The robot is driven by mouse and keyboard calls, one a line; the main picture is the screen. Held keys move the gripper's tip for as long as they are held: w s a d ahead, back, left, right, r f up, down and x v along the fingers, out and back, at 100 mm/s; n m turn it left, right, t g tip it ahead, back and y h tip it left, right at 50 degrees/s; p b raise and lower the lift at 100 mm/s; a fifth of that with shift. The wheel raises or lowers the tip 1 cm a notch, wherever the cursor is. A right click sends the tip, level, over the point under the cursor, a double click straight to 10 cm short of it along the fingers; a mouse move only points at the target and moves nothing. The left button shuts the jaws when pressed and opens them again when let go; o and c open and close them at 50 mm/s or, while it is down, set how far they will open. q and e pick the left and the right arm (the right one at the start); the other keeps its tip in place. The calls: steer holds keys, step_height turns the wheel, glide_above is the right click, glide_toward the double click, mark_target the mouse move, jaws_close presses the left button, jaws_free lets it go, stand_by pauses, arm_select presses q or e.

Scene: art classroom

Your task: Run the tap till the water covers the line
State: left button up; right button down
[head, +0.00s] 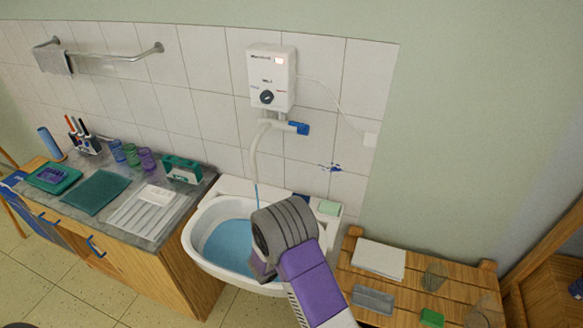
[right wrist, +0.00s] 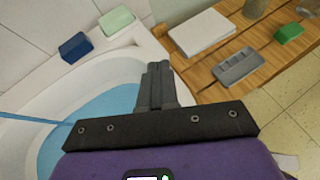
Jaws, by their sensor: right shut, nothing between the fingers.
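The white wall heater (head: 271,78) has a tap with a blue lever (head: 298,128) and a curved white spout (head: 256,145). A thin blue stream of water (head: 257,196) falls from the spout into the white basin (head: 190,238). Blue water (head: 228,245) lies in the basin and also shows in the right wrist view (right wrist: 100,108). I cannot make out a line on the basin wall. My right gripper (head: 262,270) is over the basin's front right side, partly hidden by its own wrist. In the right wrist view its fingers (right wrist: 158,75) are together and empty. My left gripper is not in view.
A blue block (right wrist: 75,47) and a pale green soap (right wrist: 116,20) sit on the basin's back rim. A wooden slatted table (head: 400,295) with white paper (head: 378,258) and a grey tray (head: 373,298) stands right. A counter (head: 150,236) with cups and trays stands left.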

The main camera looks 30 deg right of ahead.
steer(key=w+a+r+n+t+h+p, duration=0.1)
steer(key=w+r+n+t, duration=0.2)
steer(key=r, duration=0.5)
steer(key=w+a+r+n+t+h+p, duration=0.1)
steer(key=w+r+t+h, duration=0.1)
steer(key=w+r+t, duration=0.4)
steer(key=w+a+r+n+t+h, duration=0.15)
steer(key=w+r, duration=0.25)
steer(key=r, duration=0.5)
arm_select(q)
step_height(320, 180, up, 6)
steer(key=p, duration=0.3)
arm_select(e)
steer(key=r+x, duration=0.2)
steer(key=x, duration=1)
steer(key=shift+r, duration=0.35)
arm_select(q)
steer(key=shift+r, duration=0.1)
arm_select(e)
steer(key=shift+a+r+y, duration=0.15)
steer(key=shift+y, duration=0.2)
